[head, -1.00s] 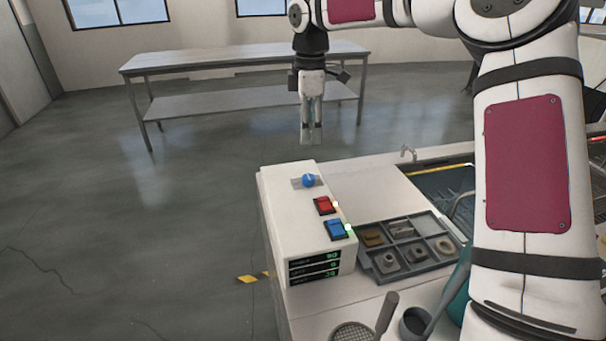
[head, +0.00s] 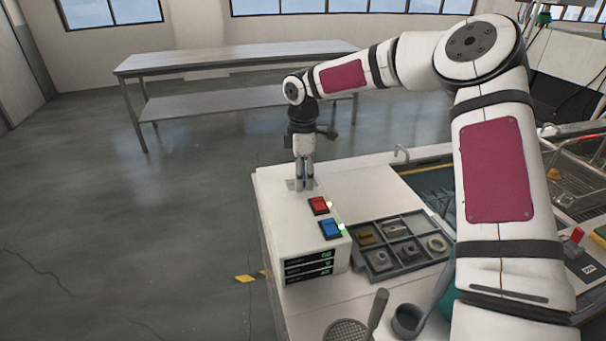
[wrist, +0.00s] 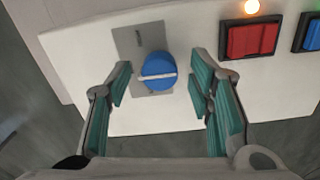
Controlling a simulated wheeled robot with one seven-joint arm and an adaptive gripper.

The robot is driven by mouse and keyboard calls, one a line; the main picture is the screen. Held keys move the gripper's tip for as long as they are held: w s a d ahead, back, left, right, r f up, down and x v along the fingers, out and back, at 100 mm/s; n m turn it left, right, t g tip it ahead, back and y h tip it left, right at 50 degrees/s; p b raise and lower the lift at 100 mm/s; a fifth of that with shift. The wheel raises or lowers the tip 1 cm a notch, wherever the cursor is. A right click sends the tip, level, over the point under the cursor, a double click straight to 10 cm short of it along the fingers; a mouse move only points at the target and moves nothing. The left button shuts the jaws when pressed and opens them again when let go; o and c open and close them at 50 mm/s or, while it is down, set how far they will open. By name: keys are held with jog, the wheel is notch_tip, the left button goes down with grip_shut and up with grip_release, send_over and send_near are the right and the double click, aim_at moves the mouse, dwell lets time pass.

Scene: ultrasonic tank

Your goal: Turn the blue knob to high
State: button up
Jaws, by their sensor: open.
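The blue knob (wrist: 158,70) with a white pointer line sits on a grey plate (wrist: 128,40) on top of the white control box (head: 285,225). In the wrist view its line runs nearly level across the picture. My gripper (wrist: 163,82) is open, with one teal-padded finger to each side of the knob and clear gaps on both sides. In the head view my gripper (head: 303,187) points straight down over the plate and mostly hides the knob. I cannot read any setting marks on the plate.
A red switch (head: 319,206) and a blue switch (head: 332,229) with lit lamps are on the same box, close to the knob. A grey tray of small parts (head: 378,276) stands to the right. A sink (head: 430,187) lies behind it.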

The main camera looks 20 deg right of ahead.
grip_shut()
jog(key=shift+m, duration=0.3)
jog(key=m+b, duration=0.1)
jog(key=m, duration=0.4)
jog(key=shift+w+m, duration=0.1)
jog(key=shift+m, duration=0.2)
jog(key=m+b, duration=0.2)
jog(key=m, duration=0.3)
jog(key=shift+m, duration=0.3)
dwell(0.5)
grip_release()
